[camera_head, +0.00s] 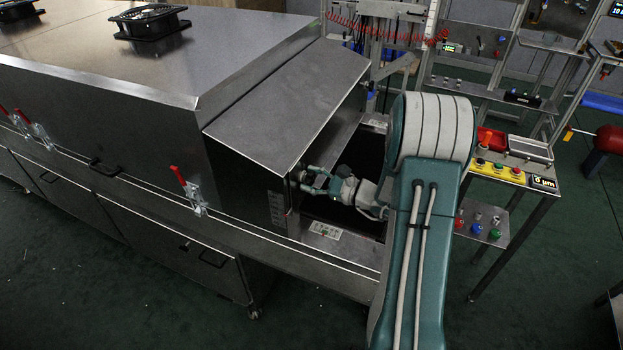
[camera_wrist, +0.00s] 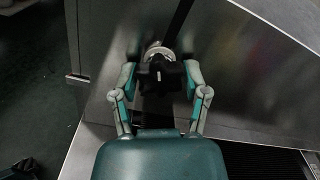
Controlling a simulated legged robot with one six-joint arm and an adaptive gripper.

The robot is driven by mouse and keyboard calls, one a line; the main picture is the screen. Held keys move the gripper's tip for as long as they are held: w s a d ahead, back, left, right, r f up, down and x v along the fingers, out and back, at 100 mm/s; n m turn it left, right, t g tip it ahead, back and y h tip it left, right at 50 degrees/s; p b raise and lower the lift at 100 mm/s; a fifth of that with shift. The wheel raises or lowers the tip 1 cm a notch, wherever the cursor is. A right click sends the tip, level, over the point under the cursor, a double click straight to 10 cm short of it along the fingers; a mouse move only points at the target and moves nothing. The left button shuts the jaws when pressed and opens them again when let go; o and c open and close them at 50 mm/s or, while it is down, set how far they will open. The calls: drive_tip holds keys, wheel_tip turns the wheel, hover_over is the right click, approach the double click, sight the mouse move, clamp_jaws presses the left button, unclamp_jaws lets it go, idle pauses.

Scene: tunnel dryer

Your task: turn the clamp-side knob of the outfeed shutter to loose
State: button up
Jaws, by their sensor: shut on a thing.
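The clamp-side knob is a black knob (camera_wrist: 161,76) with a short white mark on its face and a pale metal collar behind it. It sits on the steel side of the outfeed hood in the wrist view. My gripper (camera_wrist: 159,84) has its two teal and grey fingers on either side of the knob, shut on it. In the head view my gripper (camera_head: 307,181) reaches left to the open end of the hood (camera_head: 290,105). The knob is mostly hidden there by the fingers. A dark strip rises above the knob in the wrist view.
Red-handled toggle clamps (camera_head: 190,192) stand along the dryer's side. A steel ledge (camera_head: 270,240) runs below the hood. A rack with a yellow button panel (camera_head: 498,170) stands to the right. Green floor (camera_head: 90,285) is open in front.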

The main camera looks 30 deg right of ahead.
drive_tip(key=o, duration=1.1)
drive_tip(key=shift+w, duration=0.1)
drive_tip(key=shift+o, duration=0.2)
drive_tip(key=v, duration=1.2)
